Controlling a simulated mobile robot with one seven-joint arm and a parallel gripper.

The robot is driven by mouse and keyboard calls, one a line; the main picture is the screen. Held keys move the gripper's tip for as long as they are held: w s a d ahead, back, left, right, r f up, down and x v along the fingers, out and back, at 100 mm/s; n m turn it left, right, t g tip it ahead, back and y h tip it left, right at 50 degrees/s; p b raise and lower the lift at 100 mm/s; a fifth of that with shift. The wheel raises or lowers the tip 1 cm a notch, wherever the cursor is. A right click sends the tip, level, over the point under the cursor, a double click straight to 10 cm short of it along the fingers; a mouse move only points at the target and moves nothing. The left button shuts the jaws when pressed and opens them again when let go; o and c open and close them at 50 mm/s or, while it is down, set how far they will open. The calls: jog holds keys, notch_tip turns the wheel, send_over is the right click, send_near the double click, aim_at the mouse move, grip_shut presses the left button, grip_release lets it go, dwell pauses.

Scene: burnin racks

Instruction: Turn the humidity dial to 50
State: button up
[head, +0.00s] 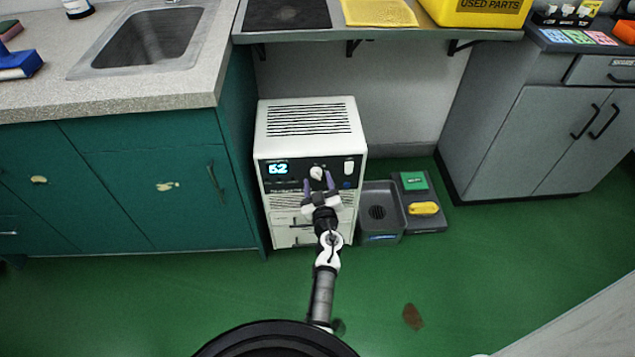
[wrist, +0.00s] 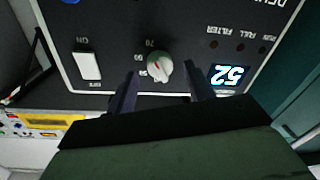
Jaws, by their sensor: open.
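The humidity dial is a round white knob (head: 317,173) on the black front panel of a white dehumidifier (head: 310,118). In the wrist view the panel is upside down; the knob (wrist: 160,67) has a short red mark, and small numbers including 70 stand beside it. I cannot tell exactly which number the mark points at. A lit display (head: 278,169) left of the knob seems to read 62 in the head view; it also shows in the wrist view (wrist: 230,76). My gripper (head: 319,184) is open and empty, its purple-grey fingers just short of the knob, one toward each side.
A white rocker switch (head: 349,168) sits right of the knob. Teal cabinets (head: 155,185) stand close on the left. A dark grey bin (head: 379,210) and a tray with a yellow item (head: 424,208) are on the floor at right. A shelf (head: 375,33) overhangs behind. Green floor in front is mostly clear.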

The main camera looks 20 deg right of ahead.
jog(key=shift+w+d, duration=0.15)
jog(key=shift+w, duration=0.55)
jog(key=c, duration=1)
